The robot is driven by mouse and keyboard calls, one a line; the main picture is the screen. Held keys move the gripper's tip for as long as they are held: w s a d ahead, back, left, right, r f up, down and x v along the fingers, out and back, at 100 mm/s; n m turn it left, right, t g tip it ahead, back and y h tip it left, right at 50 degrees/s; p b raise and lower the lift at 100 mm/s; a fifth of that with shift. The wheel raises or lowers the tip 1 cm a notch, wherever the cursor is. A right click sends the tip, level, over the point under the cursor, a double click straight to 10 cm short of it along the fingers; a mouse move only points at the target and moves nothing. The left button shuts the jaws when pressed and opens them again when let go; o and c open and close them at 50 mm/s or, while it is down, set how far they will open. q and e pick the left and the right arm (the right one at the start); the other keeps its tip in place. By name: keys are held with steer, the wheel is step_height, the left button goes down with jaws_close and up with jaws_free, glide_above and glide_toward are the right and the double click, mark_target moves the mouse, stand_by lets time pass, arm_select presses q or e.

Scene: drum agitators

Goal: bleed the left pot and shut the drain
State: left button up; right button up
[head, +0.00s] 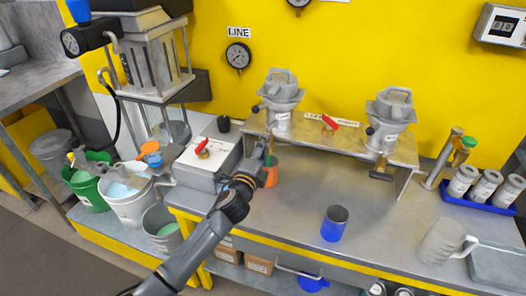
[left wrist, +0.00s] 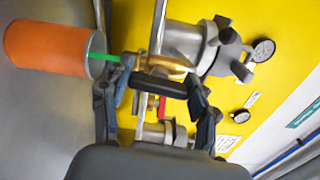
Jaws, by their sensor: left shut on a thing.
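The left pot (head: 281,90) is a grey clamped vessel on the left of a raised metal shelf (head: 300,140). Its brass drain tap (left wrist: 150,62) shows in the left wrist view. A thin green stream (left wrist: 97,46) runs between the tap and the mouth of an orange cup (left wrist: 45,48). The cup also shows below the shelf in the head view (head: 271,174), partly behind my arm. My left gripper (left wrist: 158,88) is shut on the black drain handle (left wrist: 160,84) beside the tap. In the head view this grip (head: 263,152) is too small to read.
The right pot (head: 390,112) stands on the same shelf, with a red lever (head: 329,123) between the pots. A blue cup (head: 334,224) stands on the bench front. Buckets (head: 128,200) are at the left. A LINE gauge (head: 238,56) hangs on the yellow wall.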

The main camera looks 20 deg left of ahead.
arm_select(q)
steer(key=shift+n, duration=0.7)
steer(key=o, duration=1.2)
steer(key=shift+c, duration=0.2)
steer(key=s, duration=1.2)
steer(key=shift+a, duration=0.2)
steer(key=shift+f, duration=0.1)
